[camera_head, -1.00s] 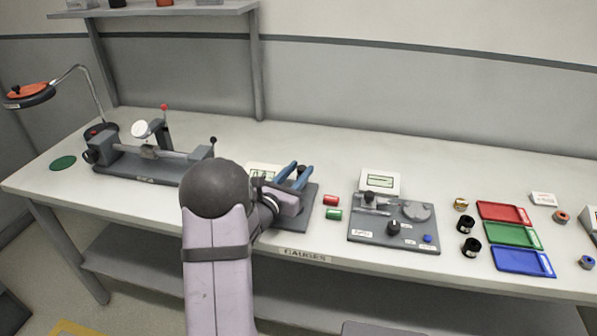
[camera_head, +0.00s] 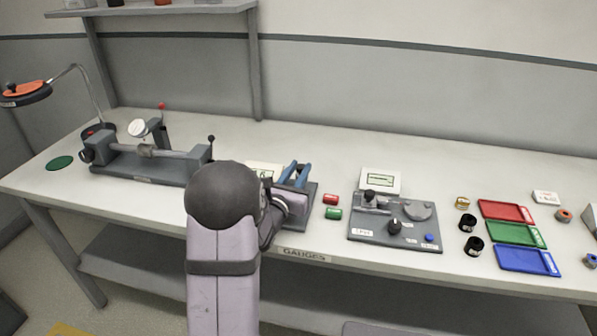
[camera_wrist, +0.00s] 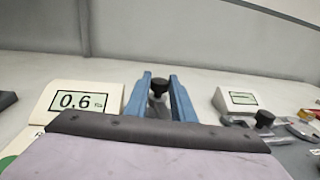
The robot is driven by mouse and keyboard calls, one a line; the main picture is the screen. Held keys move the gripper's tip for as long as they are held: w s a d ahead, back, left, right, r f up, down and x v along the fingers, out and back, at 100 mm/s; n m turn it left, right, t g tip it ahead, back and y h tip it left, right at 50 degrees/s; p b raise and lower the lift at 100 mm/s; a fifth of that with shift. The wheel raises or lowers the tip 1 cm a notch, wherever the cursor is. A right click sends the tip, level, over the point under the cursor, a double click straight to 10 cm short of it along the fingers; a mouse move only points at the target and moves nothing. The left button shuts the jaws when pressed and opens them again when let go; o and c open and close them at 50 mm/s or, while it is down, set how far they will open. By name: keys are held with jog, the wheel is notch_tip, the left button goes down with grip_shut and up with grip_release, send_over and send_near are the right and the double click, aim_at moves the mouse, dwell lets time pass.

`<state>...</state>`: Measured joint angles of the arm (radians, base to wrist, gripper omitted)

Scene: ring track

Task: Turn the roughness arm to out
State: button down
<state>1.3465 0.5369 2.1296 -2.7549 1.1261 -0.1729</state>
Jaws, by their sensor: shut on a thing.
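My gripper (camera_head: 298,172) has two blue fingers over a dark grey gauge base left of the bench's middle. In the wrist view the fingers (camera_wrist: 158,84) are shut on a black knob (camera_wrist: 158,88), which appears to belong to the roughness arm. The arm below the knob is mostly hidden, so its direction cannot be told. A white display (camera_wrist: 78,101) reading 0.6 stands just left of the fingers in the wrist view. In the head view this display (camera_head: 262,167) is partly hidden behind my wrist.
Farther right is another gauge plate (camera_head: 365,234) with a display (camera_head: 381,180). A long fixture (camera_head: 140,172) stands to the left. Red, green and blue trays (camera_head: 515,234) lie at right.

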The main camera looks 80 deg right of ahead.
jog(key=c, duration=1.5)
grip_release()
jog(key=shift+w+a+b, duration=0.15)
jog(key=shift+a+b, duration=0.05)
jog(key=shift+a, duration=1)
jog(key=shift+w+a+b, duration=0.15)
jog(key=shift+w+a, duration=0.05)
jog(key=shift+a, duration=1.05)
jog(key=shift+w+a+b, duration=0.15)
jog(key=shift+a+b, duration=0.05)
jog(key=shift+a, duration=1)
